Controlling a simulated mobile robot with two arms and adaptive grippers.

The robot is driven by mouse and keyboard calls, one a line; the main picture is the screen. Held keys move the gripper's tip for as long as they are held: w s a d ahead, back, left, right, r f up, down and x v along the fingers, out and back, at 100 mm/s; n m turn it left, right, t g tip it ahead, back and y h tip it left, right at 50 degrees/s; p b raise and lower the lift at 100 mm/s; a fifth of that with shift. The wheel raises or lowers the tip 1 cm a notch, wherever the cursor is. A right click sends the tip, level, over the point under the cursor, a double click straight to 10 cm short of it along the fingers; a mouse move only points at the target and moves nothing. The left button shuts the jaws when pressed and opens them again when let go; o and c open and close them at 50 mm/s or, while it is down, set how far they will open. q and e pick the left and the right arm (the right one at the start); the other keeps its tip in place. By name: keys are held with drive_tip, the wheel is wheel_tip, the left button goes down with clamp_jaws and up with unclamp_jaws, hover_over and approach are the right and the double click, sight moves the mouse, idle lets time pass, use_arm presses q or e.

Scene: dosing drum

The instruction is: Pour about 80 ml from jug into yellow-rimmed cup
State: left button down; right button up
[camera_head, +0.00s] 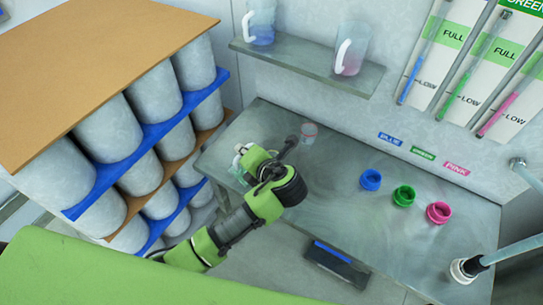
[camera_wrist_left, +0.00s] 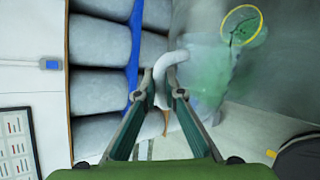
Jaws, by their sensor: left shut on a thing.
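My left gripper (camera_wrist_left: 165,88) is shut on the white handle of the jug (camera_wrist_left: 205,75), a clear vessel with green liquid. In the head view, the jug (camera_head: 238,172) is mostly hidden behind my left gripper (camera_head: 243,152), at the left end of the grey table. In the left wrist view, the yellow-rimmed cup (camera_wrist_left: 242,25) is at the upper right, beyond the jug, with green showing inside its rim. I cannot tell whether that green is in the cup or seen through it. My right gripper is not in view.
A small clear cup with a reddish band (camera_head: 308,132) stands at the table's back. Blue (camera_head: 370,180), green (camera_head: 404,196) and pink (camera_head: 438,212) rings sit on the right. Two jugs stand on the wall shelf (camera_head: 300,60). A rack of grey drums (camera_head: 150,120) borders the left.

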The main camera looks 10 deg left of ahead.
use_arm(q)
drive_tip(key=shift+w+d+r, duration=0.1)
drive_tip(key=shift+r, duration=0.05)
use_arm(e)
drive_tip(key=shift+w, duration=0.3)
use_arm(q)
drive_tip(key=shift+w, duration=0.1)
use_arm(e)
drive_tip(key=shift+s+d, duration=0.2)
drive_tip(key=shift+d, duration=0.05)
